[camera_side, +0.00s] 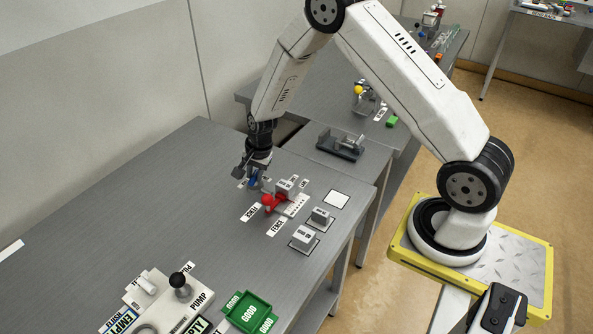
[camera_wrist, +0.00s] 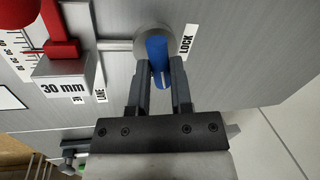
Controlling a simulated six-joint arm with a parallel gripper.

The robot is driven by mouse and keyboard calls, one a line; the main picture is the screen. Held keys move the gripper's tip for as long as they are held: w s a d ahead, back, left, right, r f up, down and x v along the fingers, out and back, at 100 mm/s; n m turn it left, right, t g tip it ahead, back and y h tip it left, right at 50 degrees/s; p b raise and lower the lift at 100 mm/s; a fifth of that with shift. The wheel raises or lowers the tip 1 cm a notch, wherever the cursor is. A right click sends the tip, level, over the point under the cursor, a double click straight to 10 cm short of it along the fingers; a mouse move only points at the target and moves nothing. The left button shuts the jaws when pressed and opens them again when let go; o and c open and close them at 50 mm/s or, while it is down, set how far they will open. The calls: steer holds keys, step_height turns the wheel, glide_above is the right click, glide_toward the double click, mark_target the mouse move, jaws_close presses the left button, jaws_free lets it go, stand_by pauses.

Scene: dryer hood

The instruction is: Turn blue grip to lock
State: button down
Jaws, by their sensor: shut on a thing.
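The blue grip (camera_wrist: 157,50) sits on a round grey knob (camera_wrist: 143,42) in the wrist view, beside a white LOCK label (camera_wrist: 187,40). It stands lengthwise in the picture, its lower end between the fingers. My gripper (camera_wrist: 160,74) is shut on it, one finger on each side. In the side view the blue grip (camera_side: 253,182) shows as a small blue patch under my gripper (camera_side: 252,173), partly hidden by it. A LINE label (camera_wrist: 101,82) lies left of the knob in the wrist view.
A red handle (camera_side: 270,202) on a scale stands close to my gripper, with a grey 30 mm block (camera_wrist: 63,75) beside it. Small grey blocks (camera_side: 303,238) stand toward the table's right edge.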

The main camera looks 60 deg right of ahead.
steer(key=n, duration=0.4)
steer(key=shift+w+d+y, duration=0.1)
steer(key=shift+y, duration=0.2)
steer(key=n, duration=0.3)
steer(key=shift+g+y, duration=0.3)
steer(key=shift+g, duration=0.1)
steer(key=n, duration=0.4)
steer(key=shift+w+g, duration=0.1)
steer(key=shift+g, duration=0.2)
steer(key=shift+n+g, duration=0.4)
steer(key=shift+n, duration=1.5)
steer(key=c, duration=0.5)
jaws_free()
steer(key=shift+c, duration=0.2)
steer(key=shift+d+r, duration=0.1)
steer(key=shift+r, duration=0.05)
